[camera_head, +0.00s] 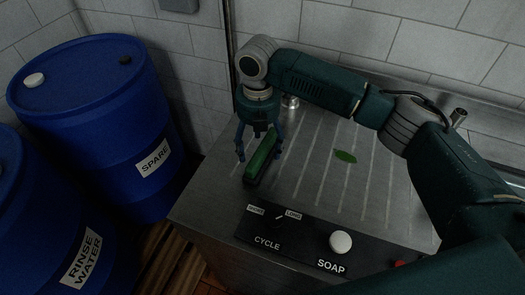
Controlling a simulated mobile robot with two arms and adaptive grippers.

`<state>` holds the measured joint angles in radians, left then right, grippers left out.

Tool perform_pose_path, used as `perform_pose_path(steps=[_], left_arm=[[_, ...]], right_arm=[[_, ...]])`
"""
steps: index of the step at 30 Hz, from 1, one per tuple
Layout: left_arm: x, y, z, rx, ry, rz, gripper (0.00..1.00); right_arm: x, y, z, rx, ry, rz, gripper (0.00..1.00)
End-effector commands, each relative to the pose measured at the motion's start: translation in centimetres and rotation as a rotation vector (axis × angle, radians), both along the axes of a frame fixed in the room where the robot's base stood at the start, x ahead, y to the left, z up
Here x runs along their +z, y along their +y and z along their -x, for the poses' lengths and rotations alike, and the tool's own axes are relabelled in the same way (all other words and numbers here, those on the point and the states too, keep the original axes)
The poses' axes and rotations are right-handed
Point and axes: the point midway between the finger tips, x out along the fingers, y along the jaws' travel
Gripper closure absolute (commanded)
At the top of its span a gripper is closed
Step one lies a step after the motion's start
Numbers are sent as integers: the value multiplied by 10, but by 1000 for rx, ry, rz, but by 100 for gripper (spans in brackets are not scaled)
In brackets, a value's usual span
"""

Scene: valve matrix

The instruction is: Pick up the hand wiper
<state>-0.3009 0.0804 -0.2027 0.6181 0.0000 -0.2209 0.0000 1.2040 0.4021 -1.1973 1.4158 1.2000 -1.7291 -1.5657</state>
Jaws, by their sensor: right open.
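The hand wiper looks to be the green bar-shaped thing (261,158) lying on the left part of the metal worktop (310,194). My right gripper (259,157) points down over it, with its dark blue fingers open. One finger is to the left of the bar and the other to its right. I cannot tell whether the fingers touch it. My left gripper is not in view.
A green leaf-like piece (345,156) lies on the ribbed worktop. A black panel (295,254) with a white SOAP knob (341,242) is at the front. Blue drums (100,120) stand to the left. A tiled wall (400,40) is behind.

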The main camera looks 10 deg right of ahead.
Motion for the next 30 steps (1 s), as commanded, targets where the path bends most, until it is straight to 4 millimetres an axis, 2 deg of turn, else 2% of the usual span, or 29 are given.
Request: perform_pose_path(steps=[1,4,13,21,30], left_arm=[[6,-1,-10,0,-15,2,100],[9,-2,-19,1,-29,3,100],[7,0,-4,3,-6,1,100],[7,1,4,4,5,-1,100],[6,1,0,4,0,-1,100]], right_arm=[[-5,0,0,0,1,0,28],[-17,0,1,1,1,-1,28],[-23,0,0,1,-1,0,28],[-23,0,0,1,-1,0,80],[-20,0,0,1,-3,0,80]])
